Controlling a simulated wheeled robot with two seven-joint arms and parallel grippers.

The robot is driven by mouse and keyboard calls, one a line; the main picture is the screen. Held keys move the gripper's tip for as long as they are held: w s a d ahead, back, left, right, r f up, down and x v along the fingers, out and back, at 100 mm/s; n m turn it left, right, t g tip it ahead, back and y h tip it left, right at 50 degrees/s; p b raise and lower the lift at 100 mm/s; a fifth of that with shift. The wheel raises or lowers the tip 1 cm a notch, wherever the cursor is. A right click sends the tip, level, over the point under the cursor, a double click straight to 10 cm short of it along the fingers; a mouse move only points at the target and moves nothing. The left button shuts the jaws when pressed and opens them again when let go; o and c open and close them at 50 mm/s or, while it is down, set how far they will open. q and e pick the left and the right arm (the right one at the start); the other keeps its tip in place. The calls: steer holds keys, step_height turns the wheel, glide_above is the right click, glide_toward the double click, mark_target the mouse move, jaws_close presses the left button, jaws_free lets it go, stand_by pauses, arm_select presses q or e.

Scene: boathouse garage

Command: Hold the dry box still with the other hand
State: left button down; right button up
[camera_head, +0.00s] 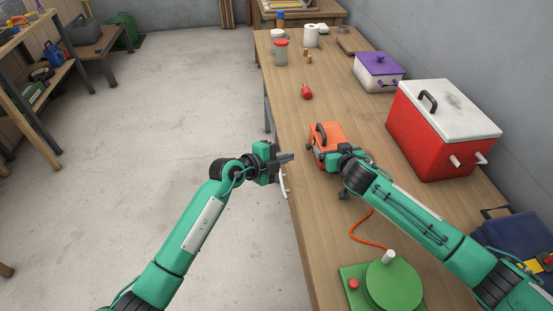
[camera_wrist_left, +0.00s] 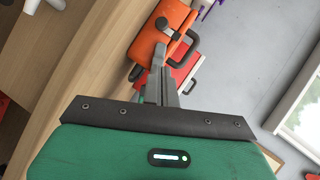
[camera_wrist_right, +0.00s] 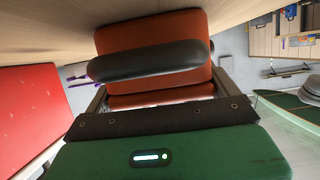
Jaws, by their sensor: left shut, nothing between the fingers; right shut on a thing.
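The orange dry box (camera_head: 327,134), with a black handle on top, stands on the workbench near its left edge. My right gripper (camera_head: 333,156) is at its near side, shut on it, and hides part of that side. In the right wrist view the orange box (camera_wrist_right: 150,52) and its dark handle fill the space between and beyond the fingers. My left gripper (camera_head: 288,157) is shut and empty, left of the dry box at the bench edge and apart from it. In the left wrist view the closed fingers (camera_wrist_left: 160,80) point toward the orange box (camera_wrist_left: 157,35).
A red cooler (camera_head: 432,145) with a white lid stands right of the dry box. A green device (camera_head: 391,286) with an orange cord stands in front.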

arm_select(q)
steer(key=v, duration=0.3)
steer(key=shift+s+a+r, duration=0.1)
steer(key=shift+s+a, duration=0.05)
arm_select(e)
steer(key=o, duration=0.9)
